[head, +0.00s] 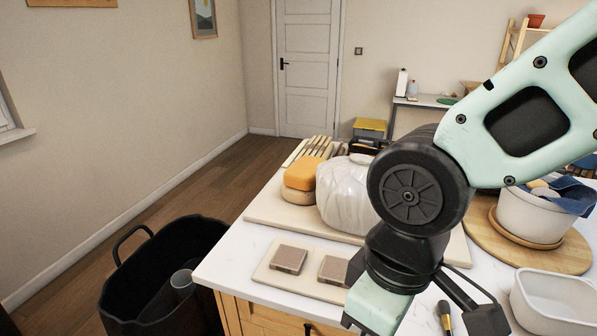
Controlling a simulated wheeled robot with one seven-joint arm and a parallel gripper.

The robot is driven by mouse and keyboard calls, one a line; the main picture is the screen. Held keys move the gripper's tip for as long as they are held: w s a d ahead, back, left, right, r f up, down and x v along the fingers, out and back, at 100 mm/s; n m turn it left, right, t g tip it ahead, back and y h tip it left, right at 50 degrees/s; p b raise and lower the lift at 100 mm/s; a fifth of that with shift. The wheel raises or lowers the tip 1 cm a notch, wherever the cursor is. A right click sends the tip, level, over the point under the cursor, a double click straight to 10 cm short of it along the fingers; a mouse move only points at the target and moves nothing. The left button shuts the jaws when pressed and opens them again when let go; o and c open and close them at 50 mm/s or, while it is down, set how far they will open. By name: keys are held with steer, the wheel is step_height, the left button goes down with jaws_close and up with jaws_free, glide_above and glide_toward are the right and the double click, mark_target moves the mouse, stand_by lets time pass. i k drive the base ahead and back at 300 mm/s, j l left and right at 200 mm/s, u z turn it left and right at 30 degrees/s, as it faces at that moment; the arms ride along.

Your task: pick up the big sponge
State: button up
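An orange rounded block (304,172), which looks like the big sponge, sits on top of a tan rounded piece (298,194). They are at the left part of a pale board on the table. Two smaller grey-brown blocks (289,259) (333,270) lie on a small pale board nearer the front edge. My gripper (400,303) is at the bottom right, in front of and to the right of the orange block and well apart from it. Its fingers are partly cut off by the frame, so their opening and anything between them are hidden.
A white wrapped lump (343,197) stands right beside the orange block, with wooden sticks (308,151) behind it. A white bowl (527,218) and a white tub (553,303) are at the right. A black bin (150,285) stands on the floor at the left.

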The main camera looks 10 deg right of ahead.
mark_target(300, 175)
steer(key=z, duration=2)
steer(key=u, duration=2)
steer(key=i+j, duration=0.15)
steer(key=j, duration=0.2)
steer(key=i+j, duration=0.1)
steer(key=j, duration=0.3)
steer(key=i+j, duration=0.15)
steer(key=j, duration=0.2)
steer(key=i+j+z, duration=0.1)
steer(key=j, duration=0.3)
steer(key=i+j, duration=0.15)
steer(key=j, duration=0.2)
steer(key=i+j, duration=0.1)
steer(key=j, duration=0.3)
